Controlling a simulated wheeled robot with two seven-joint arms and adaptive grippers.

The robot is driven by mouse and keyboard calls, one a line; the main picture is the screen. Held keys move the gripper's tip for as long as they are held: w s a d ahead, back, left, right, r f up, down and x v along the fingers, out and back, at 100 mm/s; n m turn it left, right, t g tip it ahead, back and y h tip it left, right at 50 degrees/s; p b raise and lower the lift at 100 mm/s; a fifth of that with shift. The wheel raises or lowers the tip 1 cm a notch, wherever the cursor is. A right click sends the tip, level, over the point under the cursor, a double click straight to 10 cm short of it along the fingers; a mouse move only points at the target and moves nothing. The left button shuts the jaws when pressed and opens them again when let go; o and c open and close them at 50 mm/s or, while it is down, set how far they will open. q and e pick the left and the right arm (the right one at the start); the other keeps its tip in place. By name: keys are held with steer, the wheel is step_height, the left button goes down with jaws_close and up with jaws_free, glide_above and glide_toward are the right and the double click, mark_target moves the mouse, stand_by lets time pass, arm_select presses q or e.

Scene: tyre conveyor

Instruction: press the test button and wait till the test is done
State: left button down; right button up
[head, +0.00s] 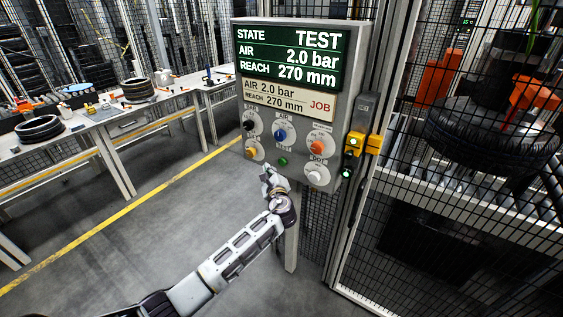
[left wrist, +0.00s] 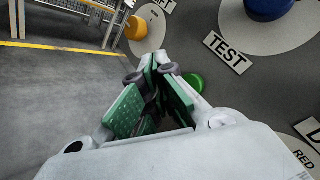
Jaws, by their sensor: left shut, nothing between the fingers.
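The control panel (head: 243,172) carries a screen (head: 291,58) that reads STATE TEST, AIR 2.0 bar and REACH 270 mm. The green test button (head: 282,161) is low on the panel, and it also shows in the left wrist view (left wrist: 195,84) near its TEST label (left wrist: 227,53). My left gripper (head: 268,172) is shut and empty, just below and left of the button. In the left wrist view its fingertips (left wrist: 156,66) are left of the button and partly hide it. I cannot tell whether they touch it. My right gripper is out of view.
A job card (head: 288,96) reads AIR 2.0 bar and REACH 270 mm. Several knobs surround the button, with a white one (head: 317,177) at lower right. A mesh fence (head: 400,215) encloses a tyre (head: 490,135) on the right. Open floor lies left.

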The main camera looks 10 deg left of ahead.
arm_select(q)
steer(key=shift+s+a+p, duration=0.2)
steer(key=shift+s+p, duration=0.05)
steer(key=shift+s, duration=0.25)
steer(key=shift+s+a+p, duration=0.15)
steer(key=shift+s+p, duration=0.1)
steer(key=shift+s, duration=0.2)
